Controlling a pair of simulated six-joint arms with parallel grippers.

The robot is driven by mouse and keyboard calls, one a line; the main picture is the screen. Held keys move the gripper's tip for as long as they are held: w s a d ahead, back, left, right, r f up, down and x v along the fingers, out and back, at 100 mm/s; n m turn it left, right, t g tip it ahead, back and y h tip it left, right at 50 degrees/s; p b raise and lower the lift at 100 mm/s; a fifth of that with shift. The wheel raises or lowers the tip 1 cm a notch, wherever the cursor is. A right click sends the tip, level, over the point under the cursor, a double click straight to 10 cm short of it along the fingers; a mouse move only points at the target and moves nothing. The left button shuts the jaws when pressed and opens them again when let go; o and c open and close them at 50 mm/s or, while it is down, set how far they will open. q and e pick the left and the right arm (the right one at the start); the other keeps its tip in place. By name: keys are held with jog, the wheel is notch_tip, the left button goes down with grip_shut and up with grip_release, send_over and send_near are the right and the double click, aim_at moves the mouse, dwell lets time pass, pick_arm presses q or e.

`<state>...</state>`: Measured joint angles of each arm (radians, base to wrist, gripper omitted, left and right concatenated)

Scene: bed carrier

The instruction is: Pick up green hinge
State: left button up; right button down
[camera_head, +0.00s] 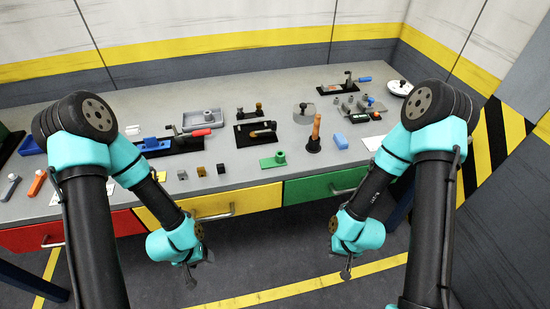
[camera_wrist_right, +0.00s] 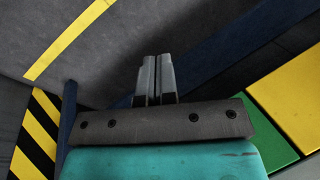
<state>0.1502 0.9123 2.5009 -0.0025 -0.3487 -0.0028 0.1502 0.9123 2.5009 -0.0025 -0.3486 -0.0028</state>
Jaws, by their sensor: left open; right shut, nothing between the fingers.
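The green hinge (camera_head: 273,161) is a flat green plate with a short upright knob. It lies on the grey workbench near the front edge, above the seam of the yellow and green drawers. My left gripper (camera_head: 191,276) hangs open and empty in front of the bench, below the bench top and left of the hinge. My right gripper (camera_head: 346,272) hangs in front of the bench, right of the hinge, apart from it. In the right wrist view its two fingers (camera_wrist_right: 155,80) are shut together with nothing between them. The hinge does not show in that view.
The grey workbench (camera_head: 232,170) carries several small parts. Drawer handles (camera_head: 215,213) stick out of the front.

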jog(key=c, duration=1.8)
grip_release()
jog(key=o, duration=1.1)
jog(key=shift+c, duration=0.2)
